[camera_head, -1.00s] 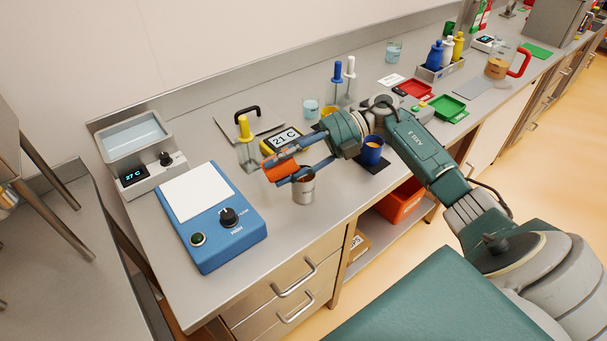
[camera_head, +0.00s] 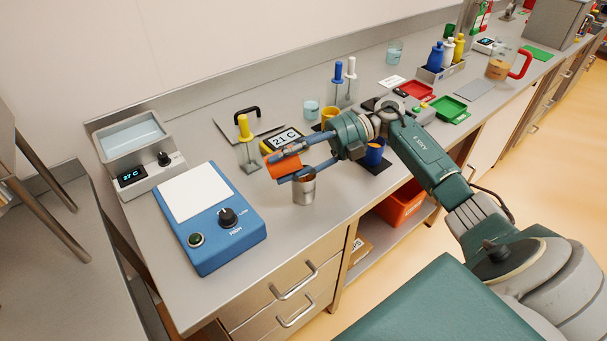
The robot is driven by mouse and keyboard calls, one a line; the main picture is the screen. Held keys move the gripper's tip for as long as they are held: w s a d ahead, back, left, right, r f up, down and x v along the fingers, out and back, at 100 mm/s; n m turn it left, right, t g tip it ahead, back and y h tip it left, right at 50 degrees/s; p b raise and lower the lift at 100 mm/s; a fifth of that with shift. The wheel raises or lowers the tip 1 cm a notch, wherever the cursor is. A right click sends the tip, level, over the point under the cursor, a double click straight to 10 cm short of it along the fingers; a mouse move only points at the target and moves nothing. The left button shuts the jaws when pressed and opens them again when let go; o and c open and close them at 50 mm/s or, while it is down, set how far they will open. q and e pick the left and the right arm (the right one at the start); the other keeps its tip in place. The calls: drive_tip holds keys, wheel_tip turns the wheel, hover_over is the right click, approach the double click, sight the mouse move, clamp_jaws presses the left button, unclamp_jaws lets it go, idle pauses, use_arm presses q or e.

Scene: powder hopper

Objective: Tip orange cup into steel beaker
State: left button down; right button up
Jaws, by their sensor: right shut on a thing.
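The orange cup (camera_head: 283,167) is held in my right gripper (camera_head: 284,165), tilted onto its side above the counter. The steel beaker (camera_head: 304,190) stands upright on the counter, just below and to the right of the cup. One finger of the gripper passes in front of the beaker's top, so its mouth is partly hidden. I cannot see the cup's contents or any stream of powder. My left gripper does not show.
A blue stirrer plate (camera_head: 213,217) lies to the left, with a water bath (camera_head: 133,147) behind it. A yellow thermometer display (camera_head: 283,140) is behind the cup. A blue cup (camera_head: 374,151) and a yellow cup (camera_head: 329,114) stand near my right wrist.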

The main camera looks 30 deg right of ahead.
drive_tip(key=shift+d, duration=0.15)
drive_tip(key=shift+s+d+r+y+b, duration=0.15)
drive_tip(key=shift+r+y+b, duration=0.15)
drive_tip(key=shift+y+b, duration=0.9)
idle(0.3)
